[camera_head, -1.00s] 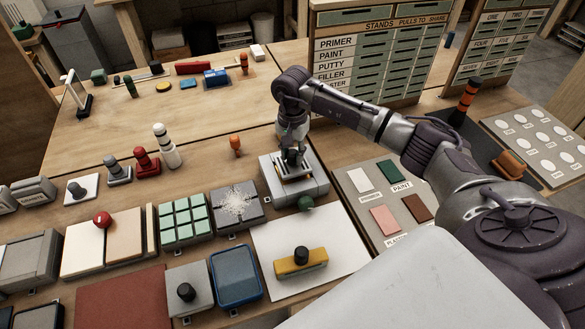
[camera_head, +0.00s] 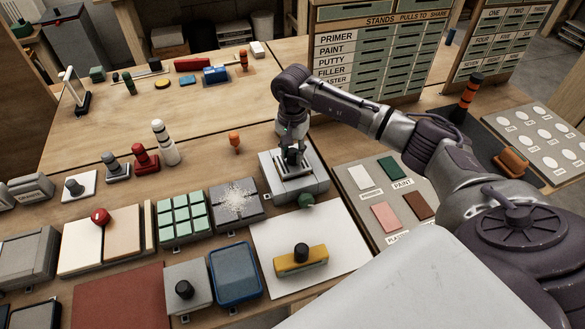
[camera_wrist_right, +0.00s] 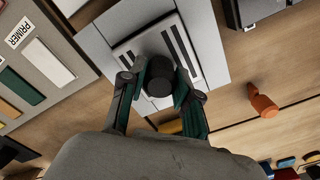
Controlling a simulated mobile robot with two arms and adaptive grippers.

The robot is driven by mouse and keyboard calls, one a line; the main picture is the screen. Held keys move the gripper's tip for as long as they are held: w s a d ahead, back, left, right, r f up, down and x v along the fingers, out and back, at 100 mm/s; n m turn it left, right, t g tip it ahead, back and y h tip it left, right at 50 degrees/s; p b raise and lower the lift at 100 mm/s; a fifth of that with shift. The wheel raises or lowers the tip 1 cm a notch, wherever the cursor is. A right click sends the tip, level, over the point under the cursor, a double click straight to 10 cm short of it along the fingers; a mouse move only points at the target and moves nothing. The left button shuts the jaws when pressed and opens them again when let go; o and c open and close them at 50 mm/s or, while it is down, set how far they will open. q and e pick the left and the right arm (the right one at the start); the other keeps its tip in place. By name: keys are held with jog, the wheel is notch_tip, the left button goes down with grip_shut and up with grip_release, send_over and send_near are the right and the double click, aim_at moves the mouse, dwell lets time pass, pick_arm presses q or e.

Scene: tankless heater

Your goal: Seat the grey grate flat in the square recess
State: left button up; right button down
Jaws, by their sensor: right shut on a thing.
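The grey grate (camera_wrist_right: 188,48) is a light square plate with dark slots and a black knob (camera_wrist_right: 158,70) on top. It lies over the square recess of a pale grey block (camera_wrist_right: 92,42), and part of it shows in the head view (camera_head: 294,171). My right gripper (camera_head: 292,152) points down at the block, its two fingers shut on the knob; in the wrist view the gripper (camera_wrist_right: 158,84) hides the grate's near part. The grate's edges run roughly along the block's. I cannot tell whether it lies fully flat. My left gripper is not in view.
A green knob (camera_head: 306,200) sticks out at the block's front. An orange peg (camera_head: 234,142) stands behind left. A swatch board (camera_head: 365,210) is at right.

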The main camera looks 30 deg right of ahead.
jog(key=shift+f+b, duration=0.8)
jog(key=shift+f, duration=0.1)
dwell(0.6)
jog(key=c, duration=0.7)
grip_release()
jog(key=shift+c, duration=0.2)
jog(key=shift+r, duration=0.3)
notch_tip(320, 180, up, 11)
jog(key=shift+r, duration=0.2)
